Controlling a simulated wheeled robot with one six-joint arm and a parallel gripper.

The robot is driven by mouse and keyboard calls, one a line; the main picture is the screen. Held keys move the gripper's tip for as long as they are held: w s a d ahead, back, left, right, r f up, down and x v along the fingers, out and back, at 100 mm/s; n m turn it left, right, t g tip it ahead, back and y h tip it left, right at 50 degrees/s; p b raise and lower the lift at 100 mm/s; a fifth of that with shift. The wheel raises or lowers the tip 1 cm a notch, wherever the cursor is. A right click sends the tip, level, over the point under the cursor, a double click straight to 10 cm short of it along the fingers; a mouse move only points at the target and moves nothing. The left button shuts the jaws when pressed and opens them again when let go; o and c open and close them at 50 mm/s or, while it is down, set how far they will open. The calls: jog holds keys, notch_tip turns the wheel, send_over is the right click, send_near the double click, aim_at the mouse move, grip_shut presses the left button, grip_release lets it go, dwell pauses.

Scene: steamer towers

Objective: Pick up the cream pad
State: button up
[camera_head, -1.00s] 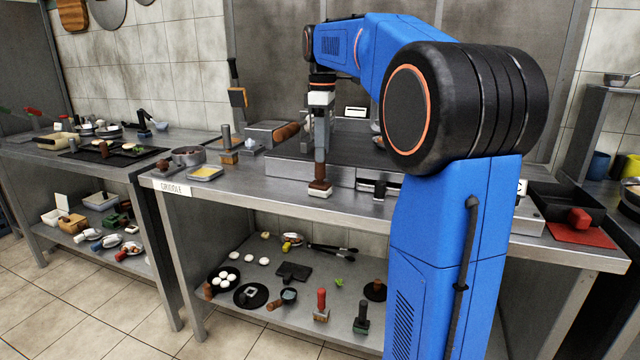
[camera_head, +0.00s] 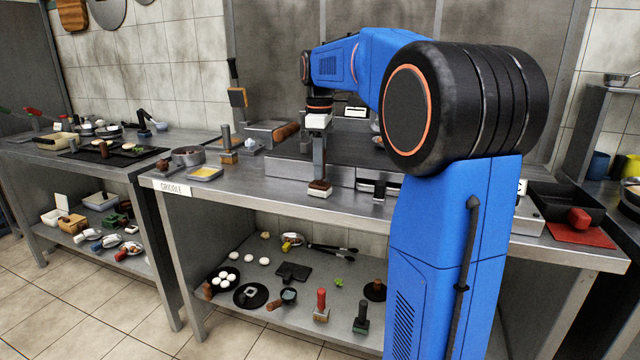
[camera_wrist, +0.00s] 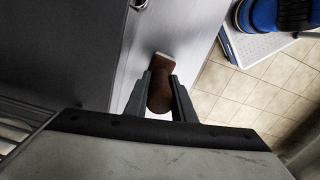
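The cream pad (camera_head: 319,193) stands upright near the front edge of the steel griddle counter in the head view, with a brown block over a thin pale base. In the wrist view its brown handle (camera_wrist: 160,88) lies between the two grey fingers of my gripper (camera_wrist: 160,78). The fingers are close on either side of it. I cannot tell whether they press on it. In the head view my gripper (camera_head: 319,168) points straight down over the pad. The pale underside is mostly hidden.
The griddle body (camera_head: 285,168) is just behind the pad, and a small black item (camera_head: 380,189) is to its right. A yellow-filled tray (camera_head: 205,173) and a pot (camera_head: 188,156) are at left. The counter between the tray and the pad is clear.

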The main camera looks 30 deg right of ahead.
jog(key=shift+r, duration=0.15)
grip_shut()
notch_tip(320, 180, up, 10)
jog(key=shift+f, duration=0.1)
jog(key=shift+o, duration=2)
grip_release()
grip_shut()
